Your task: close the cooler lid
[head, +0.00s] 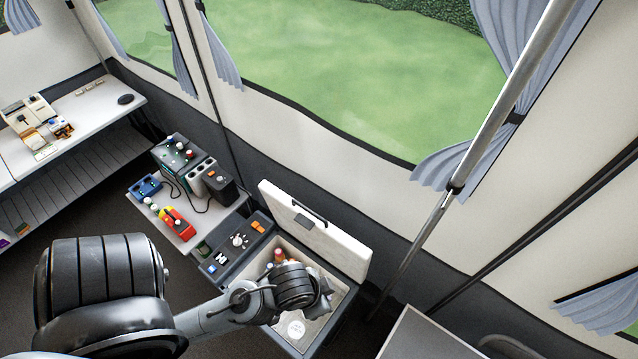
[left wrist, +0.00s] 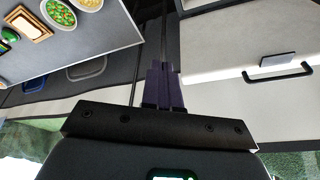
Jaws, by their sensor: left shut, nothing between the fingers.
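The cooler (head: 352,300) stands in the lower middle of the head view, with items inside. Its white lid (head: 335,238) is raised and stands open along the back side, with a black handle on it. My left gripper (head: 326,298) is over the cooler's opening, in front of the lid and apart from it as far as I can see. In the left wrist view the dark fingers of the gripper (left wrist: 163,88) are shut and empty. A white panel with a black handle, which looks like the lid (left wrist: 220,50), is to their right. My right gripper is not in view.
In the cooler are a red-topped item (head: 280,257) and a round white item (head: 296,329). A low table with gadgets (head: 180,205) stands left of it. A metal pole (head: 490,120) rises behind the cooler's right side.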

